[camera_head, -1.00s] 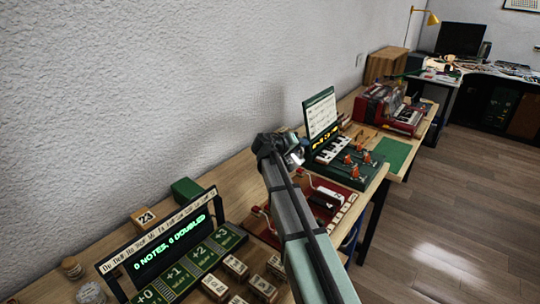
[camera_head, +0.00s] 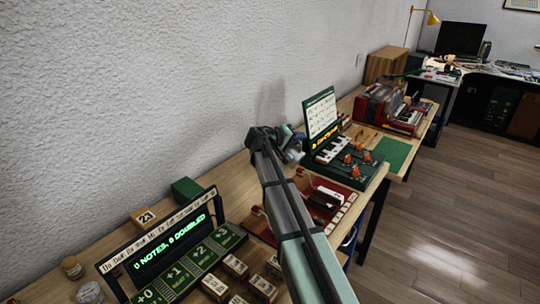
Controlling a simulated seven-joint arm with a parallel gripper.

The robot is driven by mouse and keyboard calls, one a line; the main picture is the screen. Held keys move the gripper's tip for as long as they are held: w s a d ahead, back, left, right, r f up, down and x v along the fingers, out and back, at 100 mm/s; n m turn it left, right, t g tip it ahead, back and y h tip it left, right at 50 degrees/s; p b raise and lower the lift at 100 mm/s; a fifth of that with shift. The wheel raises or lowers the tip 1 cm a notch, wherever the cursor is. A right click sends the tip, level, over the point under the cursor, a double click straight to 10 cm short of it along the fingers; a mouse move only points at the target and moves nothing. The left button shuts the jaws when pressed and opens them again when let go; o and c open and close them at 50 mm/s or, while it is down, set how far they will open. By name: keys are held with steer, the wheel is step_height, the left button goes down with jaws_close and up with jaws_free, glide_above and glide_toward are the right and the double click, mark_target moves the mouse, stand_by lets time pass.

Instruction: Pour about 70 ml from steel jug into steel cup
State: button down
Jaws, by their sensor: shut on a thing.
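My gripper (camera_head: 291,150) is at the far end of my arm, above the wooden bench and close to the wall. It is shut on the steel jug (camera_head: 294,153), of which only a small shiny grey part shows. My wrist and arm hide most of the jug, so its tilt and contents cannot be told. I cannot make out the steel cup in this view.
A green board with a small keyboard (camera_head: 334,149) and orange-red knobs stands right of my gripper. A red tray (camera_head: 336,196) lies below my arm. The lit display (camera_head: 172,243) and a green box (camera_head: 187,190) are at left. A glass jar (camera_head: 90,292) stands front left.

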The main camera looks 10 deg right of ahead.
steer(key=shift+w+a+r, duration=0.1)
steer(key=shift+w+r, duration=0.05)
steer(key=shift+r, duration=0.05)
steer(key=shift+w+a+r+n+h, duration=0.15)
steer(key=shift+a+r+n+h, duration=0.15)
steer(key=shift+n, duration=0.1)
steer(key=shift+w+a+r+n, duration=0.15)
steer(key=shift+w+r+n, duration=0.05)
steer(key=shift+r+n, duration=0.1)
stand_by(0.8)
steer(key=shift+w+a+r+n+g+h, duration=0.2)
steer(key=shift+w+a+r+n, duration=0.1)
steer(key=shift+w+a, duration=0.2)
steer(key=shift+w+a+r+n+g+h, duration=0.1)
steer(key=shift+w+a+r+n+h, duration=0.15)
steer(key=shift+w+a, duration=0.2)
stand_by(0.9)
steer(key=shift+f, duration=0.1)
